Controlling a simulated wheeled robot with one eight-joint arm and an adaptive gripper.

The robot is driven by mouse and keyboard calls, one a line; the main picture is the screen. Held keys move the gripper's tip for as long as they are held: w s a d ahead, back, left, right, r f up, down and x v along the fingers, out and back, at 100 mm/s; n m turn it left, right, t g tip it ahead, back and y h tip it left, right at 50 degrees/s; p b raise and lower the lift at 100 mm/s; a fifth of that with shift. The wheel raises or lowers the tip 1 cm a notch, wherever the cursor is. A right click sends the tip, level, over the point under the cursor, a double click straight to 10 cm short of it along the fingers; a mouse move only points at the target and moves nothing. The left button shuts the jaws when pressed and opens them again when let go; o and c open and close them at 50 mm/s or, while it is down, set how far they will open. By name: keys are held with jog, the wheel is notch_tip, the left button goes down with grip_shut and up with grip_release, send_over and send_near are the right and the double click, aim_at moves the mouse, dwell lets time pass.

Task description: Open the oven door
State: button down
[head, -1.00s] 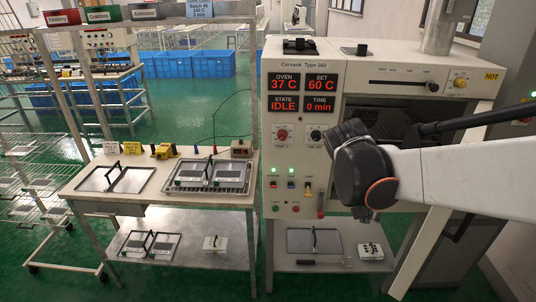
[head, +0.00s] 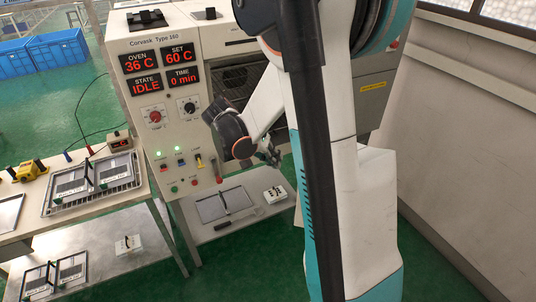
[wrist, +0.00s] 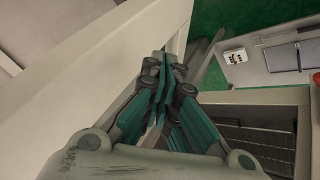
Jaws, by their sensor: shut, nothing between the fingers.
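The oven (head: 185,125) has a pale control panel with red displays reading 36 C, 60 C, IDLE and 0 min. Its cavity (head: 235,78) shows behind my arm, with dark wire racks inside, so the door stands at least partly open. In the wrist view, a pale panel (wrist: 85,75), apparently the door, runs along the left, and the cavity's wire rack (wrist: 255,140) shows at lower right. My gripper (head: 270,155) is shut and empty in front of the oven. Its fingertips (wrist: 165,72) lie close to the panel's edge; contact cannot be told. My arm hides most of the door in the head view.
A lower shelf (head: 238,222) under the oven holds a tray (head: 222,204) and a small white box (head: 275,194). A worktable (head: 128,205) with trays stands left. A plain wall (head: 465,150) rises at right. Green floor (head: 235,270) shows in front.

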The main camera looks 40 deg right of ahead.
jog(key=s+d+f, duration=0.3)
jog(key=s+d, duration=0.1)
jog(key=shift+d, duration=0.2)
dwell(0.4)
jog(key=s+d+n+t+b, duration=0.25)
jog(key=s+d+n, duration=0.25)
jog(key=s+d, duration=1.55)
jog(key=d, duration=0.4)
jog(key=s+d+t+b, duration=0.1)
jog(key=s+d, duration=0.4)
jog(key=d, duration=0.3)
jog(key=shift+s+d+n+b, duration=0.25)
jog(key=shift+d+n+b, duration=0.05)
